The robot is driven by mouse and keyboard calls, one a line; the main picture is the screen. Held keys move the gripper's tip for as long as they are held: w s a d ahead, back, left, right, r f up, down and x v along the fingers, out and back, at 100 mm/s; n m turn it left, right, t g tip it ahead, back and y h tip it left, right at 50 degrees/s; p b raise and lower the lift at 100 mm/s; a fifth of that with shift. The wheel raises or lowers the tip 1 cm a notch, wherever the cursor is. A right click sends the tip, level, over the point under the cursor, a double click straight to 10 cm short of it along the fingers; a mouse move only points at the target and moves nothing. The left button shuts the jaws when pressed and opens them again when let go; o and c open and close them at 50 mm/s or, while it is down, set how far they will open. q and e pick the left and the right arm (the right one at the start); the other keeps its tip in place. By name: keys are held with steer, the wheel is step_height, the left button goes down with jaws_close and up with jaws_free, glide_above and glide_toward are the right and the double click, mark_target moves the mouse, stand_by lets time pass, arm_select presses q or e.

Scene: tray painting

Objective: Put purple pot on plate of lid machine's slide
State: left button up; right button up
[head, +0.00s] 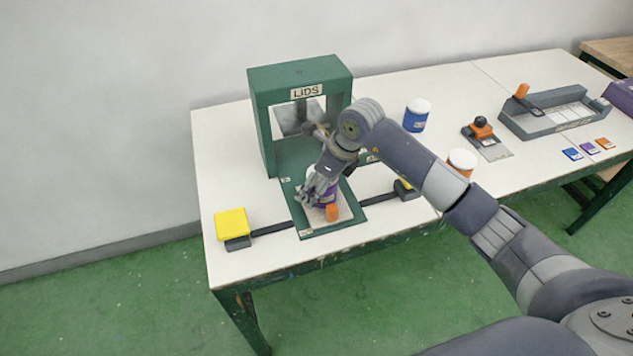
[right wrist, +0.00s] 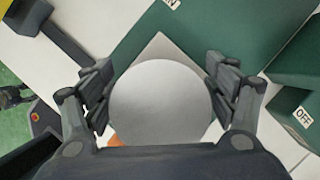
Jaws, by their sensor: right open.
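The purple pot (head: 327,199) stands at the front of the lid machine's slide, over the pale plate (head: 345,211). Part of it is hidden by my right gripper (head: 317,190). In the right wrist view the pot's round, pale grey top (right wrist: 160,102) lies between the open fingers of my right gripper (right wrist: 163,92), one on each side. A corner of the plate (right wrist: 160,47) shows beyond it. The green lid machine (head: 262,120) stands behind, with the slide's orange handle (head: 332,213) at the front.
A yellow block (head: 231,223) stands left of the slide on a dark bar. A blue pot (head: 416,115) and an orange pot (head: 461,162) stand to the right. A stamp tool (head: 482,128) and a grey tray (head: 553,122) are farther right.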

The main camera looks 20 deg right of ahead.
steer(key=shift+r, duration=0.25)
steer(key=v, duration=1.2)
steer(key=shift+w+b, duration=0.1)
steer(key=shift+b, duration=0.25)
steer(key=shift+a, duration=0.1)
